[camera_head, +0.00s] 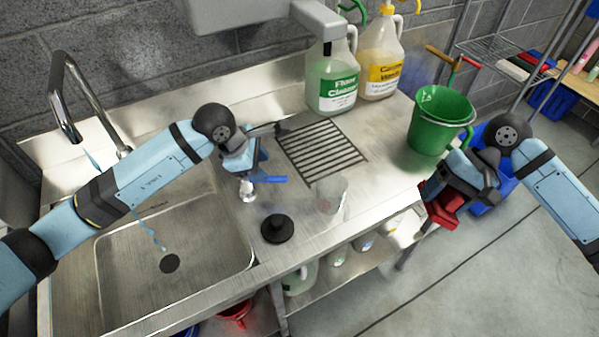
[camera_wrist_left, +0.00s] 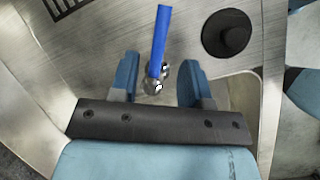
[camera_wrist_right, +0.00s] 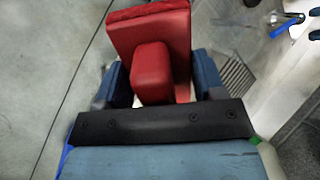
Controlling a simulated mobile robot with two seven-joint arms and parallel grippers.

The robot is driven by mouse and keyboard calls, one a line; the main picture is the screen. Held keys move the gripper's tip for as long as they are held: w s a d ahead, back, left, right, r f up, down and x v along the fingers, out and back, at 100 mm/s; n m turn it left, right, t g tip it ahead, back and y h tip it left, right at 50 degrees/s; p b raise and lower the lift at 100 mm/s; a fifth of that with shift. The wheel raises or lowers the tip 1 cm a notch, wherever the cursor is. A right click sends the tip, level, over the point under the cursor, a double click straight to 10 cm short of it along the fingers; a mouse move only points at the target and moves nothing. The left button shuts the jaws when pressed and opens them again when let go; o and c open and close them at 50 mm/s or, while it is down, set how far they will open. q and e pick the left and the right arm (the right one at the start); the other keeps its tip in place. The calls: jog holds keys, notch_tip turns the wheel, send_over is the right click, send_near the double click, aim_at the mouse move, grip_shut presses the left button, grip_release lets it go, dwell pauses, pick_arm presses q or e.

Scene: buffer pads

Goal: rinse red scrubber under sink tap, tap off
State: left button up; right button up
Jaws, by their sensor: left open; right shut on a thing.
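The red scrubber (camera_head: 443,208) is held in my right gripper (camera_head: 452,194), right of the counter's front edge and away from the sink. In the right wrist view the scrubber (camera_wrist_right: 150,35) sits between the two fingers, its block-shaped grip in the jaws. The sink tap (camera_head: 65,110) is a chrome spout at the left, and a blue stream of water (camera_head: 150,232) falls from it into the basin (camera_head: 205,245). My left gripper (camera_head: 246,180) is open at the blue tap lever (camera_head: 271,180). In the left wrist view the lever (camera_wrist_left: 160,40) and its chrome valve lie between the open fingers.
A black stopper-like knob (camera_head: 277,229) and a clear cup (camera_head: 331,194) stand on the counter. A green bucket (camera_head: 440,122) stands at the counter's right end. Two jugs, one green-labelled (camera_head: 332,80) and one yellow-labelled (camera_head: 382,62), stand behind a drain grate (camera_head: 320,150).

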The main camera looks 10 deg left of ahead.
aim_at(272, 177)
pick_arm(q)
jog(key=x, duration=0.5)
jog(key=shift+d+f, duration=0.1)
jog(key=shift+f, duration=0.2)
grip_shut()
